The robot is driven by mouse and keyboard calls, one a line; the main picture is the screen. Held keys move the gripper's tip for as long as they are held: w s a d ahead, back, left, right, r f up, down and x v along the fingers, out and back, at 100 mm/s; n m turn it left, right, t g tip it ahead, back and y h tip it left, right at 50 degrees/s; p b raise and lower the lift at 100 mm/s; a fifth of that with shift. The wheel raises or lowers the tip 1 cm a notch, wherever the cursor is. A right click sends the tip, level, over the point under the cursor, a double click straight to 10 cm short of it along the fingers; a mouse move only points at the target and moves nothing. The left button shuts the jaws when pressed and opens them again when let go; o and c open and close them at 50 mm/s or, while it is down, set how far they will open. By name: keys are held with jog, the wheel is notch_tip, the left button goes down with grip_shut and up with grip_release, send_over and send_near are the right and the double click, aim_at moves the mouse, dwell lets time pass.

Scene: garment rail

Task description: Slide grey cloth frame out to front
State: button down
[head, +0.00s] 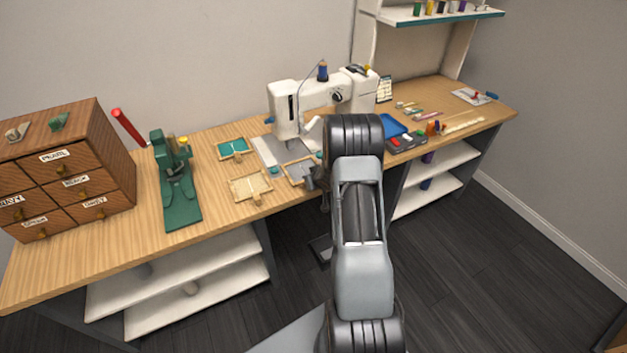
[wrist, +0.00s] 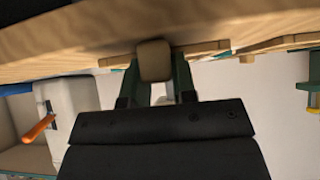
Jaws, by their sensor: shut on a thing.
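The grey cloth frame (head: 299,169) lies flat on the table in front of the white sewing machine (head: 294,110), with its right part hidden by my arm in the head view. My gripper (head: 313,181) is at the frame's front right. The knob is in front of a thin wooden bar (wrist: 205,49), which looks like the frame's edge. The rest of the frame is hidden in the wrist view.
A green cloth frame (head: 233,148) and a tan cloth frame (head: 250,186) lie to the left. A green press (head: 178,185) and a wooden drawer cabinet (head: 70,165) stand further left. A blue tray (head: 392,126) and a dark box (head: 407,143) lie right of my arm.

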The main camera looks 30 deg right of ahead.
jog(key=c, duration=0.8)
grip_release()
jog(key=shift+c, duration=0.2)
jog(key=d+p+v, duration=0.1)
jog(key=p+v, duration=0.1)
jog(key=v, duration=1.1)
jog(key=shift+s+a+r, duration=0.25)
jog(key=shift+a+r, duration=0.05)
jog(key=shift+a, duration=0.25)
